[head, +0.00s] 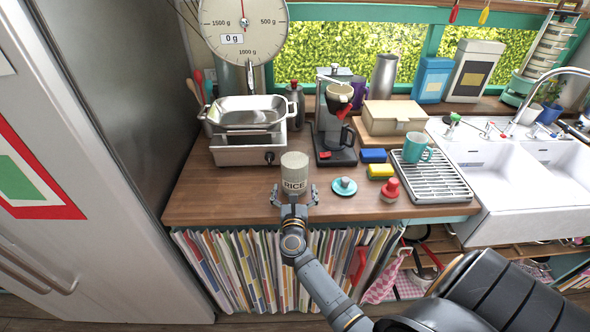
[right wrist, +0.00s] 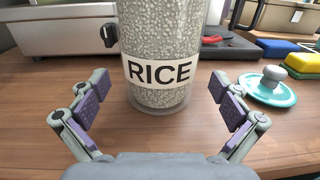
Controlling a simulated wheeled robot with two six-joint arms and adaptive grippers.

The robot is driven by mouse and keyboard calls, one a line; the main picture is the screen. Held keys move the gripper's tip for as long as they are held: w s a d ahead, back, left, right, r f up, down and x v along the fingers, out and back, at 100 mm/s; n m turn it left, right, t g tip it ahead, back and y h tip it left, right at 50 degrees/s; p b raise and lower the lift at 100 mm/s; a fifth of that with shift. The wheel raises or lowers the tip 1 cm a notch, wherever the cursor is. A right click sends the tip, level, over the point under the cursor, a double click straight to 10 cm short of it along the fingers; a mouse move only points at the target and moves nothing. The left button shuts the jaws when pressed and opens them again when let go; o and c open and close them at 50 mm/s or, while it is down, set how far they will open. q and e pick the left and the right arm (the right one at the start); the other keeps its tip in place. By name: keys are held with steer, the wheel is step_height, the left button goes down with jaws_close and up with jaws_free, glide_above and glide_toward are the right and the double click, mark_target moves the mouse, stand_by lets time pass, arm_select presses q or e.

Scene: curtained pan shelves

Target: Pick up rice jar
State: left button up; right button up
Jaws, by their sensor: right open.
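The rice jar (head: 294,172) is a clear cylinder of pale grains with a white RICE label. It stands upright near the front edge of the wooden counter. In the right wrist view the jar (right wrist: 160,60) stands straight ahead, slightly beyond the fingertips. My right gripper (head: 294,195) is open in front of the jar, one finger to each side. In the right wrist view the open gripper (right wrist: 155,100) shows a gap between each finger and the jar. My left gripper is not in view.
A teal lid with a grey knob (head: 344,186) lies right of the jar, near the right finger. A red-knobbed item (head: 390,190) and sponges (head: 380,172) are further right. A coffee machine (head: 335,135) and metal cooker (head: 248,150) stand behind. Counter left of the jar is clear.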

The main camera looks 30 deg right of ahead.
mark_target(294, 146)
steer(key=shift+w+d+r+p, duration=0.35)
steer(key=shift+w+r+p, duration=0.1)
steer(key=shift+w, duration=0.1)
steer(key=shift+w+d+r+p, duration=0.35)
steer(key=shift+w+p, duration=0.05)
steer(key=shift+w, duration=0.15)
steer(key=shift+w+d+f, duration=0.2)
steer(key=shift+w+d, duration=0.15)
steer(key=shift+w, duration=0.1)
steer(key=shift+w+d+f, duration=0.2)
steer(key=shift+w+d, duration=0.1)
steer(key=shift+w, duration=0.15)
steer(key=shift+w+d+f, duration=0.1)
steer(key=shift+f, duration=0.05)
steer(key=c, duration=1.5)
steer(key=shift+r, duration=0.3)
steer(key=shift+c, duration=0.6)
step_height(294, 146, up, 10)
steer(key=shift+f+p, duration=0.1)
steer(key=shift+p, duration=0.85)
